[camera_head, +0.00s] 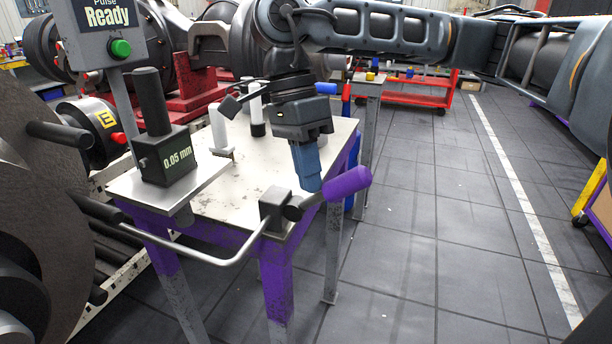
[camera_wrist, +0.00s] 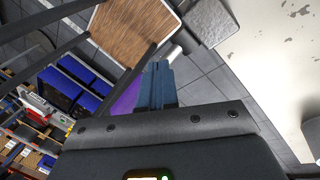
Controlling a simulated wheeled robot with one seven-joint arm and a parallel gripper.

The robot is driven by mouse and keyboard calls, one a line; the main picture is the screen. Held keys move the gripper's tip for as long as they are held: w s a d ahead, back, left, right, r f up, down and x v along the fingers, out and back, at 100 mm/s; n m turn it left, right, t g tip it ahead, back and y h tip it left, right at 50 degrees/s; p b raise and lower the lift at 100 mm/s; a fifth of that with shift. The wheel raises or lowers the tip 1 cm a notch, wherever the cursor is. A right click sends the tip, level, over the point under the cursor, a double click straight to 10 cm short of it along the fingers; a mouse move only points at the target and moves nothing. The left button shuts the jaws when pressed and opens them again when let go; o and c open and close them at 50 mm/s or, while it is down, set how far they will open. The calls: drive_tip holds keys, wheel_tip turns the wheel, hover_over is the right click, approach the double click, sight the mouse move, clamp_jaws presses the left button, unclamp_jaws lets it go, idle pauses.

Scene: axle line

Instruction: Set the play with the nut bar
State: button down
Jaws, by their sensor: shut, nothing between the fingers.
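A bent grey bar (camera_head: 235,252) runs along the front of the small table. A dark block (camera_head: 274,209) sits at its right end by the table's corner. A thick purple grip (camera_head: 347,183) sticks out to the right past the block. My gripper (camera_head: 312,184) points down with its blue fingers together and empty, their tips just behind and left of the purple grip. I cannot tell whether they touch it. In the wrist view, the fingers (camera_wrist: 157,84) show shut, with purple (camera_wrist: 125,101) behind them on the left. A dark gauge (camera_head: 166,156) reads "0.05 mm".
The white-topped table (camera_head: 240,190) holds a white upright post (camera_head: 219,130) and another white-and-dark post (camera_head: 256,115). A "Pulse Ready" sign (camera_head: 106,18) with a green button stands at the upper left. A large dark wheel (camera_head: 40,190) is at left.

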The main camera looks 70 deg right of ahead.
drive_tip(key=shift+w+r, duration=0.35)
drive_tip(key=shift+w, duration=0.3)
drive_tip(key=shift+w+r, duration=0.4)
drive_tip(key=shift+w, duration=0.2)
drive_tip(key=shift+w+r, duration=0.35)
drive_tip(key=shift+w, duration=0.3)
drive_tip(key=w, duration=0.1)
drive_tip(key=w+r, duration=0.1)
drive_tip(key=w, duration=0.1)
drive_tip(key=w+r, duration=0.1)
drive_tip(key=shift+w+a+r, duration=0.15)
drive_tip(key=shift+r, duration=0.1)
